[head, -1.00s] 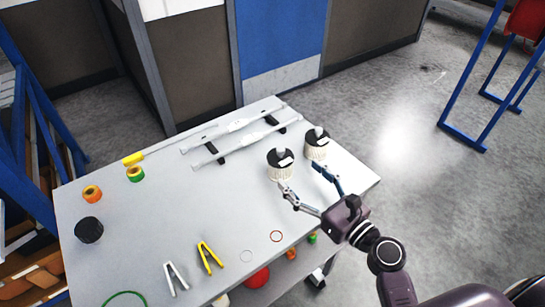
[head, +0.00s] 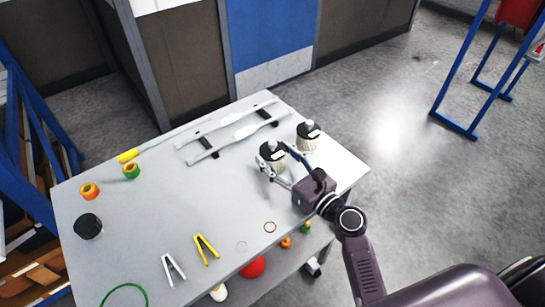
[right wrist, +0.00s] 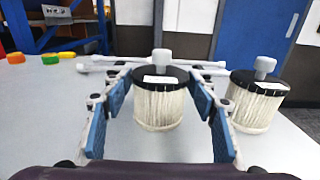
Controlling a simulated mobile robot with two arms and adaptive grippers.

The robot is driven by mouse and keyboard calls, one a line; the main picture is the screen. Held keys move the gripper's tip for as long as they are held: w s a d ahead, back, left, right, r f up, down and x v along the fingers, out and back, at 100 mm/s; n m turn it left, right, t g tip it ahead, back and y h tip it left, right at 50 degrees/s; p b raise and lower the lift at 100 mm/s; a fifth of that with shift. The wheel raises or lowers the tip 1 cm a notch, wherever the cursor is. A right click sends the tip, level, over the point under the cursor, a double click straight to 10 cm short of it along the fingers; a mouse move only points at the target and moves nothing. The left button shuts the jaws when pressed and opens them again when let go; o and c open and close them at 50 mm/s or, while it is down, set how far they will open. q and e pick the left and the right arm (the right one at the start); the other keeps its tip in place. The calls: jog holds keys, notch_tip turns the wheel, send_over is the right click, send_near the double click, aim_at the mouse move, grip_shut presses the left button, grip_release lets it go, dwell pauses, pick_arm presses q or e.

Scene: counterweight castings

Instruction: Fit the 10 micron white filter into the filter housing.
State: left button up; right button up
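Two white pleated filters with black caps, pale knobs and white labels stand upright near the table's right end. The left one (head: 272,156) is also in the right wrist view (right wrist: 158,106); the other (head: 308,138) stands to its right (right wrist: 256,102). The label print is too small to read. My right gripper (head: 278,160) is open, its blue-padded fingers either side of the left filter. In the right wrist view (right wrist: 160,95) narrow gaps show beside that filter. A black round piece (head: 88,226) lies at the table's left; I cannot tell whether it is the filter housing. My left gripper is out of view.
Long white tools (head: 232,128) lie on black rests behind the filters. Orange (head: 89,190) and green (head: 131,170) rolls, a white clamp (head: 173,269), a yellow clamp (head: 206,248) and rings (head: 270,227) lie on the grey table (head: 160,220). The table's middle is clear.

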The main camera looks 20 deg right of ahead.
jog(key=c, duration=0.8)
jog(key=shift+o, duration=0.2)
jog(key=shift+r, duration=0.1)
